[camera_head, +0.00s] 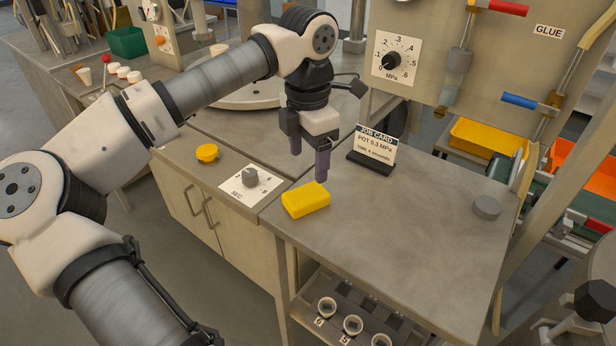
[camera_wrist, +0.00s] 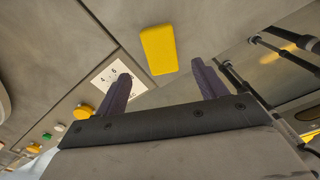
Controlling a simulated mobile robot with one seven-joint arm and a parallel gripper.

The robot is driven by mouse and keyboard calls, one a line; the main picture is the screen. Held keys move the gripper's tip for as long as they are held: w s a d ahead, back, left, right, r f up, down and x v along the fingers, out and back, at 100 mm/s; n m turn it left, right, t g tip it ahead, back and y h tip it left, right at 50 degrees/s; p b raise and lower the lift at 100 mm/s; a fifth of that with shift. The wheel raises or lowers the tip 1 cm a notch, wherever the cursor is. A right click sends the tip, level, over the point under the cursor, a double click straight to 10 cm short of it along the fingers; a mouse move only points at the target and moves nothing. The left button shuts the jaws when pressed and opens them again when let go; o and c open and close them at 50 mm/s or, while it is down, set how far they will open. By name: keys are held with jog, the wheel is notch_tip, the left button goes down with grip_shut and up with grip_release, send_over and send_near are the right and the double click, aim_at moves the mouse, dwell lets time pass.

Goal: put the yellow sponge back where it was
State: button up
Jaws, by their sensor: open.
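The yellow sponge (camera_head: 306,200) is a flat block lying on the grey worktop, at its left edge near the seam beside the SEC dial plate. It also shows in the wrist view (camera_wrist: 158,49), beyond the fingertips and between them in the picture. My gripper (camera_head: 309,165) is above and just behind the sponge, with its purple fingers pointing down. The fingers are apart and empty in the wrist view (camera_wrist: 162,82). The gripper looks clear of the sponge. No mark for the sponge's earlier place can be made out.
A job card (camera_head: 377,146) on a black stand is right of my gripper. A grey disc (camera_head: 487,207) lies at the worktop's right. The SEC dial (camera_head: 250,178) and a yellow button (camera_head: 207,153) are at left. The worktop's middle is clear. Cups (camera_head: 352,324) sit below the front edge.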

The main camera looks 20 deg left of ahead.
jog(key=shift+r, duration=2)
jog(key=shift+d, duration=0.15)
